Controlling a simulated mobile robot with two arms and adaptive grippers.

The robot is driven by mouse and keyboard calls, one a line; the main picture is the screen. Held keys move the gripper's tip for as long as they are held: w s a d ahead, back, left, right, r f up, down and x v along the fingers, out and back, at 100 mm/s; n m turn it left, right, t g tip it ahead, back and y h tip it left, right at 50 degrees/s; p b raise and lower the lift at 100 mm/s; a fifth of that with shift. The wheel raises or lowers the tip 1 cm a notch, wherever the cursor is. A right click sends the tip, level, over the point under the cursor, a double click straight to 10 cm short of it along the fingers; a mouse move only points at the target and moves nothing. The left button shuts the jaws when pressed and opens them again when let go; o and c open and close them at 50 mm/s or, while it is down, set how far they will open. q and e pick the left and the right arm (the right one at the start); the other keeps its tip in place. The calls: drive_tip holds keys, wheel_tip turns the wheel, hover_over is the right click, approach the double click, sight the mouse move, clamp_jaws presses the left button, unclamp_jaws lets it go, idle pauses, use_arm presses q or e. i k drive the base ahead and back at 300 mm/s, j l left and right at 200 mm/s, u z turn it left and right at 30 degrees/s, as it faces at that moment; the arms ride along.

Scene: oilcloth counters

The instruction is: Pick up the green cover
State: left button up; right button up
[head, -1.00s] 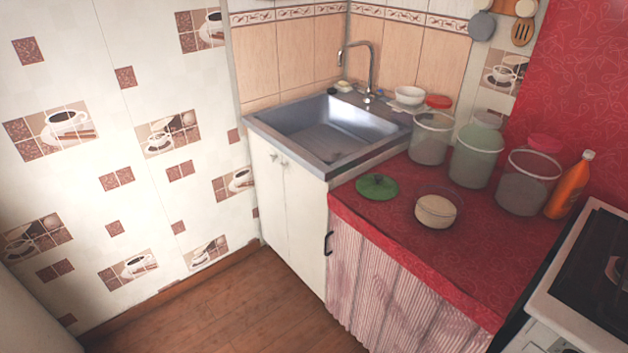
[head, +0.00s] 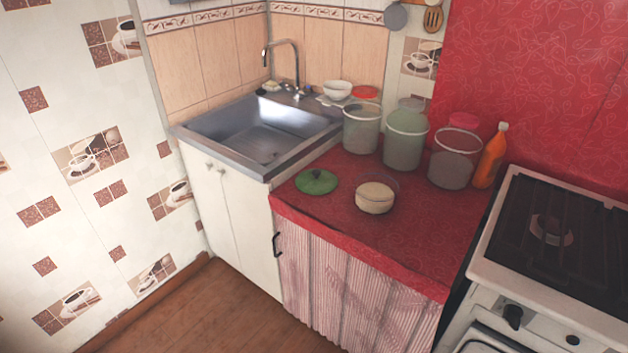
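The green cover (head: 316,182) is a round lid with a dark knob on top. It lies flat on the red oilcloth counter (head: 400,237), near the counter's left edge beside the sink. Nothing rests on it. Neither of my grippers shows in the head view.
A bowl with pale contents (head: 375,198) stands right of the cover. Behind are several tall containers, including a green-tinted one (head: 404,140), and an orange bottle (head: 491,157). The sink (head: 262,130) is at left, the stove (head: 550,235) at right. The counter's front is clear.

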sight(316, 182)
drive_tip(key=i+j+z, duration=0.1)
drive_tip(key=i+j, duration=0.15)
drive_tip(key=i+j+z, duration=0.15)
drive_tip(key=j, duration=0.25)
drive_tip(key=i+j+z, duration=0.1)
drive_tip(key=i+j, duration=0.2)
